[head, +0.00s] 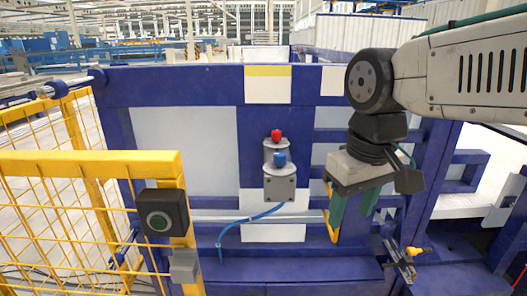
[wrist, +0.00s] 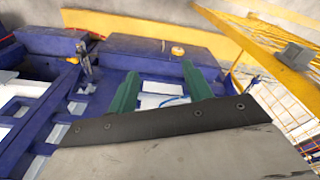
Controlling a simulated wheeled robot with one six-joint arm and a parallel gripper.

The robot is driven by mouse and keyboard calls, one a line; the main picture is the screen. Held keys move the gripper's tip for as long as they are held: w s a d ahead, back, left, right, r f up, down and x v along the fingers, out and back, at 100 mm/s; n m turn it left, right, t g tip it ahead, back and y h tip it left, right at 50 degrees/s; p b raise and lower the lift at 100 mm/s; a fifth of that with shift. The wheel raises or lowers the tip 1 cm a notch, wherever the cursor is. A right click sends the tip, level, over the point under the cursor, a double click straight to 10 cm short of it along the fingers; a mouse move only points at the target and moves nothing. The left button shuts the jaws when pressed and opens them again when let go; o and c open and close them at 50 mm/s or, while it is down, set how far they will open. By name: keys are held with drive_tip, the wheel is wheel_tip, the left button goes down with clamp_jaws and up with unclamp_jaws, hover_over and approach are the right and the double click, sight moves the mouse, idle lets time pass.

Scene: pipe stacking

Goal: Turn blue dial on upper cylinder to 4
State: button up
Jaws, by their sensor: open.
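A blue dial (head: 280,158) sits on the grey cylinder fixture (head: 280,185) on the blue frame. A red dial (head: 277,134) is just above it in the head view, on a similar grey cylinder. Any numbers on the dials are too small to read. My gripper (head: 352,222) hangs to the right of and apart from the dials, its green fingers pointing down. It is open and empty. The wrist view shows both green fingers of my gripper (wrist: 160,72) apart. I cannot make out the blue dial there.
A blue hose (head: 250,217) runs below the fixture. A clamp with a yellow knob (head: 414,251) is at the lower right. White panels fill parts of the blue frame.

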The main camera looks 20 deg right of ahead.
drive_tip(key=w+a+r+n, duration=0.1)
drive_tip(key=w+r, duration=0.2)
drive_tip(key=w, duration=0.4)
drive_tip(key=w+r+n, duration=0.1)
drive_tip(key=w+r, duration=0.2)
drive_tip(key=w, duration=0.4)
drive_tip(key=n+g, duration=0.1)
drive_tip(key=n, duration=0.1)
hover_over(280, 154)
drive_tip(key=shift+s+d+r, duration=0.1)
drive_tip(key=shift+s+r, duration=0.2)
drive_tip(key=shift+r, duration=0.15)
drive_tip(key=shift+w+f, duration=0.1)
drive_tip(key=shift+w, duration=0.25)
drive_tip(key=shift+w+f, duration=0.1)
drive_tip(key=shift+f, duration=0.2)
wheel_tip(280, 154, down, 7)
drive_tip(key=shift+c, duration=0.3)
drive_tip(key=c, duration=0.9)
